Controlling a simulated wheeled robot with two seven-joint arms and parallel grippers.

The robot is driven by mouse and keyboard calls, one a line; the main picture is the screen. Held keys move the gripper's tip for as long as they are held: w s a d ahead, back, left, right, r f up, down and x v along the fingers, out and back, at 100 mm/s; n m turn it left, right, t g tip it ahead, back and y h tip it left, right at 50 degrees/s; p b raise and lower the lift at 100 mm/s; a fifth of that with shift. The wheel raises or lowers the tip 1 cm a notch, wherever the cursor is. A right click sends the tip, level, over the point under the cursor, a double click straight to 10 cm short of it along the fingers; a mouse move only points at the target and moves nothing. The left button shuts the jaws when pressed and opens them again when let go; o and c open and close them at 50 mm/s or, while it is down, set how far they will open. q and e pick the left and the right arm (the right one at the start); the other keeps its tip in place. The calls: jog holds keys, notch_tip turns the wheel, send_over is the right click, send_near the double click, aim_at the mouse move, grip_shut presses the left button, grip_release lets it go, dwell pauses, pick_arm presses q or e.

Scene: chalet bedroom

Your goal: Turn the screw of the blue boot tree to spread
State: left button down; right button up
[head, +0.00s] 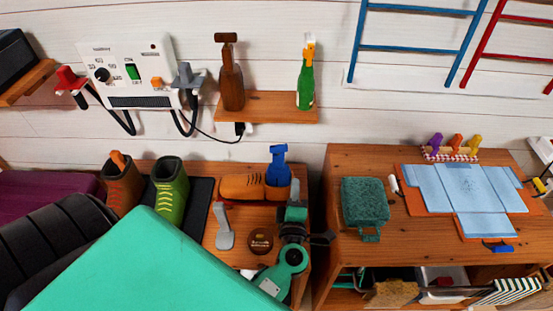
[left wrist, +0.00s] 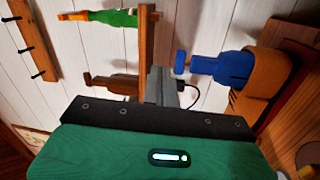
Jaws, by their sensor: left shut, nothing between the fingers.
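The blue boot tree (head: 278,166) stands at the back right of the left bench, its narrow knob end uppermost. It sits at the heel end of a tan-orange shoe (head: 241,187); its lower part is partly hidden. In the left wrist view the boot tree (left wrist: 226,68) points its knob left, beside the fingers, and the tan shoe (left wrist: 263,93) lies behind it. My left gripper (head: 295,190) is just in front and to the right of the boot tree. Its grey fingers (left wrist: 160,84) are shut and empty, apparently apart from the knob. My right gripper is not in view.
Brown (head: 121,187) and green (head: 171,192) boots stand on a dark mat to the left. A grey shoehorn (head: 224,228) and round tin (head: 260,241) lie in front. A desk (head: 345,160) stands right.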

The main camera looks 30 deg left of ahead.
pick_arm(q)
notch_tip(320, 180, down, 3)
jog(key=s+a+n+g+y, duration=0.1)
jog(key=a+n+g+y, duration=0.1)
jog(key=n+g+y, duration=0.15)
jog(key=b, duration=0.2)
send_near(275, 152)
jog(key=shift+n+h, duration=0.25)
jog(key=shift+h, duration=0.1)
jog(key=x, duration=0.6)
jog(key=shift+w+a+r, duration=0.2)
jog(key=shift+a+r, duration=0.1)
jog(key=shift+a, duration=0.1)
